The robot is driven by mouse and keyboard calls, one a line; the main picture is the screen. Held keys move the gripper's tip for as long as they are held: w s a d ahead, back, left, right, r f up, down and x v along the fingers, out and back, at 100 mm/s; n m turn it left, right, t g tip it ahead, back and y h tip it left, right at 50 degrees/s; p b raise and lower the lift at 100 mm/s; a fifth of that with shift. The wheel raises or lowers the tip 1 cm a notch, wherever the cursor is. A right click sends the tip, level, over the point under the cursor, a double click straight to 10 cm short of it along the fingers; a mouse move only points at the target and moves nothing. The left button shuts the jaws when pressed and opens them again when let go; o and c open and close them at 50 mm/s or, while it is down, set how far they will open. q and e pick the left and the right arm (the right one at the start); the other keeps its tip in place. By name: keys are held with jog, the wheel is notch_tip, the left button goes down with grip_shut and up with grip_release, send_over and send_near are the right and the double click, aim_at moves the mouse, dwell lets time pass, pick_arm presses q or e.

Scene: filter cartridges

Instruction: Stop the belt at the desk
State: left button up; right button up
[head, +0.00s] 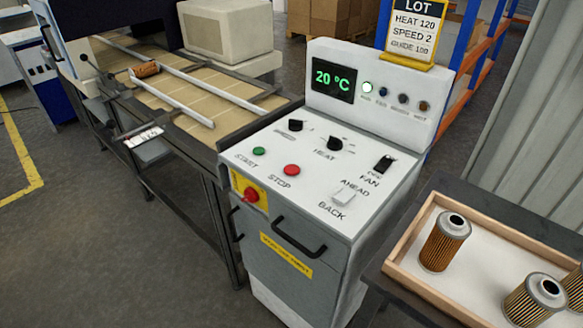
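The control desk (285,222) stands in the middle of the head view. On its sloped top are a green START button (259,151) and a red STOP button (291,170). A larger red knob on a yellow plate (251,194) sits on the desk's front. The display (333,79) reads 20 °C, and the leftmost lamp (367,87) beside it is lit white. The belt (185,84) lies behind and left, with a brown cartridge (146,70) lying near a guide rail. Whether the belt is moving cannot be told. Neither gripper is in view.
HEAT and other knobs (334,144), a FAN switch (383,163) and an AHEAD/BACK switch (344,198) share the desk top. A LOT card (413,28) stands above. A tray (398,271) with upright filter cartridges (444,242) is at right. Open floor lies at left.

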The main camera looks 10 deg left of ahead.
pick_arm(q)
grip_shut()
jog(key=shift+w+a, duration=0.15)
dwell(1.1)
